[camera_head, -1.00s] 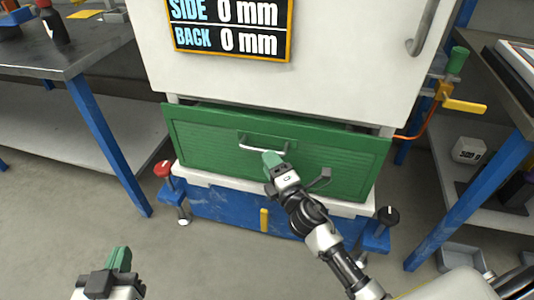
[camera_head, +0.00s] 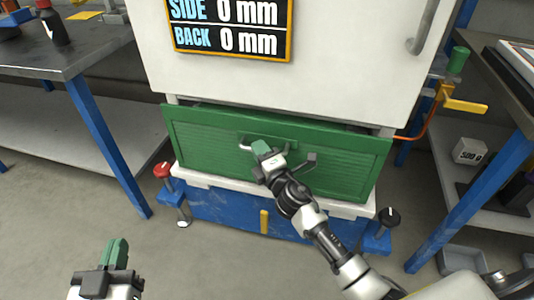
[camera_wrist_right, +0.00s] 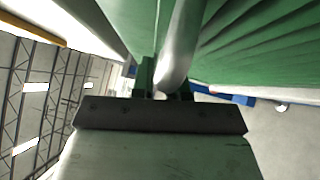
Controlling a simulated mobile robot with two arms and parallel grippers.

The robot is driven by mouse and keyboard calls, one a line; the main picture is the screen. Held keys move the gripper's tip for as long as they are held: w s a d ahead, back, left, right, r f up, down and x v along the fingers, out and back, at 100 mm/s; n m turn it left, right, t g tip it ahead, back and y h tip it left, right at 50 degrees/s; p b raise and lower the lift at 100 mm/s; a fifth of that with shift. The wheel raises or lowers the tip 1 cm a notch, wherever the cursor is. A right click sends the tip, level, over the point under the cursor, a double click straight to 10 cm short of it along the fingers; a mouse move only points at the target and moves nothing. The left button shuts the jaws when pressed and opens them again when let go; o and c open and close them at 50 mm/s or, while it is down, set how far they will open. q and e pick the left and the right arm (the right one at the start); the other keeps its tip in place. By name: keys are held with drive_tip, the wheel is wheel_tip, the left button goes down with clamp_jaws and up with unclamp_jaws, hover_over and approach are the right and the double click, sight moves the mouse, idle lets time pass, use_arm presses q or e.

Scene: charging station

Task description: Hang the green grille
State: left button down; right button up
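The green grille (camera_head: 345,165) is a wide slatted panel. It stands at the lower front of the white cabinet, above a white ledge, with a dark gap over its top edge. Its pale bar handle (camera_head: 245,146) is partly hidden by my right gripper (camera_head: 261,149), which is at the handle's left part. In the right wrist view the handle (camera_wrist_right: 181,45) runs between the finger tips (camera_wrist_right: 166,85); whether they grip it is unclear. My left gripper (camera_head: 114,253) is low at the left, away from the grille, its green fingers together and empty.
The white cabinet (camera_head: 340,60) carries a display reading SIDE 0 mm and BACK 0 mm (camera_head: 230,28). Red (camera_head: 162,170) and black (camera_head: 389,216) knobs flank the blue base (camera_head: 215,213). Workbenches stand left (camera_head: 85,60) and right. Floor is free at the lower left.

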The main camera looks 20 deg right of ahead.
clamp_jaws()
drive_tip(key=shift+f, duration=0.1)
idle(0.8)
drive_tip(key=shift+r, duration=0.2)
